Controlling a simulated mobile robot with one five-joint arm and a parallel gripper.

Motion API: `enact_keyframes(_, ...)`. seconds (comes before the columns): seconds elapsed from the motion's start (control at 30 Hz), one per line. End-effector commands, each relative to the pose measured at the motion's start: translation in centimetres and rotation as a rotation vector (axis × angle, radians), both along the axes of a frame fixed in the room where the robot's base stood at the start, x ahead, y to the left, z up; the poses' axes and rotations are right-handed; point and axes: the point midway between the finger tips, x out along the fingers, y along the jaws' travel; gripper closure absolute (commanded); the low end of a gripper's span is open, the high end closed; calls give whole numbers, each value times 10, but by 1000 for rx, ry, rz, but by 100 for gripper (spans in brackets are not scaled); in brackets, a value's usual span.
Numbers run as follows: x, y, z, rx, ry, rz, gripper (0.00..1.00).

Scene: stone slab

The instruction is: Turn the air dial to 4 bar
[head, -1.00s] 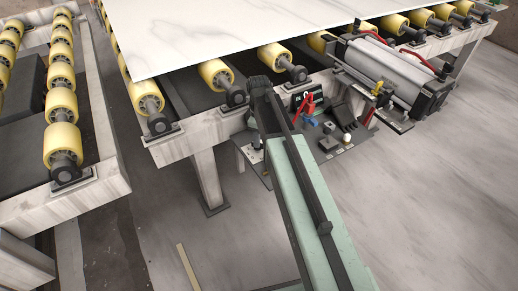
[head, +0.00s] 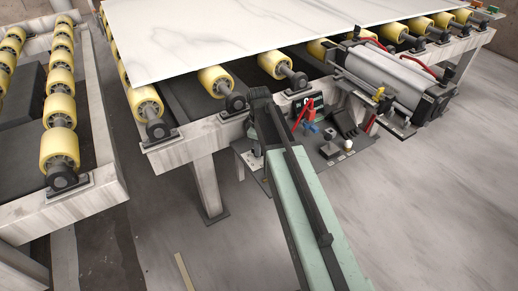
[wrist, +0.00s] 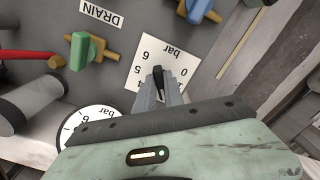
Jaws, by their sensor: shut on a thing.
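The air dial (wrist: 174,56) shows in the wrist view as a white plate marked 0, 6 and bar. A black knob (wrist: 158,74) stands at the plate's lower part. My gripper (wrist: 159,84) is shut on this knob. In the head view my arm hides the dial and fingertips.
A round white gauge (wrist: 88,122) is left of my gripper. A green valve handle (wrist: 80,50) beside the DRAIN label (wrist: 101,15) and a blue handle (wrist: 199,10) are farther up. A marble slab (head: 220,32) lies on yellow rollers above the panel.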

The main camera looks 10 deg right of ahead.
Motion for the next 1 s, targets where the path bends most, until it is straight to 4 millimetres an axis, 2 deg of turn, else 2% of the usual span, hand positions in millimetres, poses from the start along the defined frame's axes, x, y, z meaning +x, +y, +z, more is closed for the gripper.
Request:
enact_keyframes(0.27, 0, 1, 0, 0, -1, -187, 100)
enact_keyframes(1.0, -1, 5, 0, 2, -2, -887, 100)
